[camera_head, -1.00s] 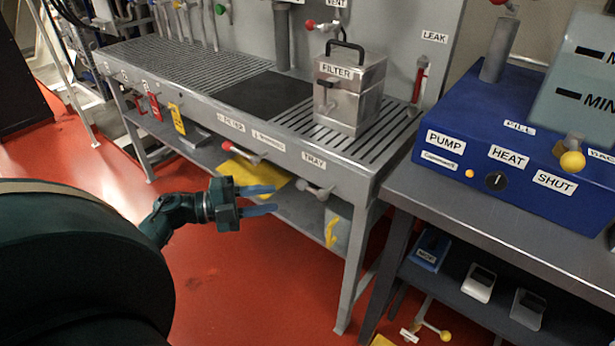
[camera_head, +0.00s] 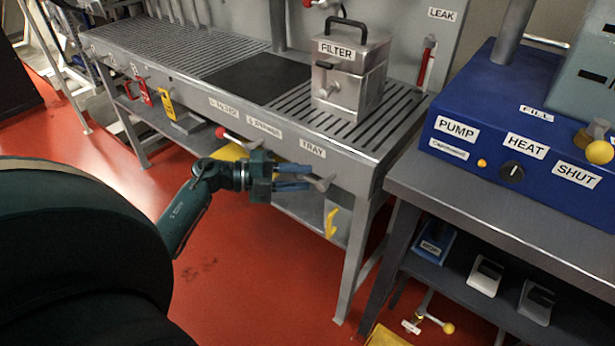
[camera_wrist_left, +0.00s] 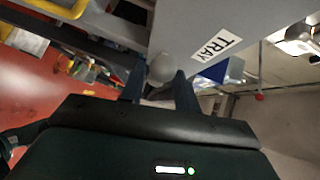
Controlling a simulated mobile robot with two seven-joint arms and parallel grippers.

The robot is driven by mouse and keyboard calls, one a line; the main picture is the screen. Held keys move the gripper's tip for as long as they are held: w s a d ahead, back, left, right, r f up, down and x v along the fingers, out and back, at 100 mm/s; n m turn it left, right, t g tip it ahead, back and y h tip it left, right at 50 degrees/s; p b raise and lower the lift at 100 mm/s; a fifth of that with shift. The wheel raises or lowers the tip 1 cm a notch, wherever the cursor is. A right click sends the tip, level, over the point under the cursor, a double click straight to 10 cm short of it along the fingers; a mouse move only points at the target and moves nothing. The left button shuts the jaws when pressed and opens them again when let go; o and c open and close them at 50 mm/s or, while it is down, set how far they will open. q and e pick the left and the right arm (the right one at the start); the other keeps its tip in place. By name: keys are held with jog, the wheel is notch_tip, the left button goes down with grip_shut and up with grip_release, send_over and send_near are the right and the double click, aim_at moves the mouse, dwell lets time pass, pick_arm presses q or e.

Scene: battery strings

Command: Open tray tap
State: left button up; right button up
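The tray tap (camera_head: 322,183) is a grey handle on the front face of the bench, below the TRAY label (camera_head: 312,148). My left gripper (camera_head: 309,177) is open, with its two blue fingers pointing at the tap and their tips at its near end. In the left wrist view, the tap's rounded grey end (camera_wrist_left: 161,68) shows between the spread fingertips (camera_wrist_left: 158,80). I cannot tell whether the fingers touch it. My right gripper is not in view.
A red-tipped tap (camera_head: 226,133) sits left on the same front face. A metal FILTER box (camera_head: 350,82) stands on the slatted bench top. The blue PUMP unit (camera_head: 500,120) is on the right-hand table. A yellow handle (camera_head: 331,223) hangs below the bench.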

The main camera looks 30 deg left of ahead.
pick_arm(q)
jog(key=shift+x, duration=1.15)
jog(key=shift+c, duration=0.5)
grip_shut()
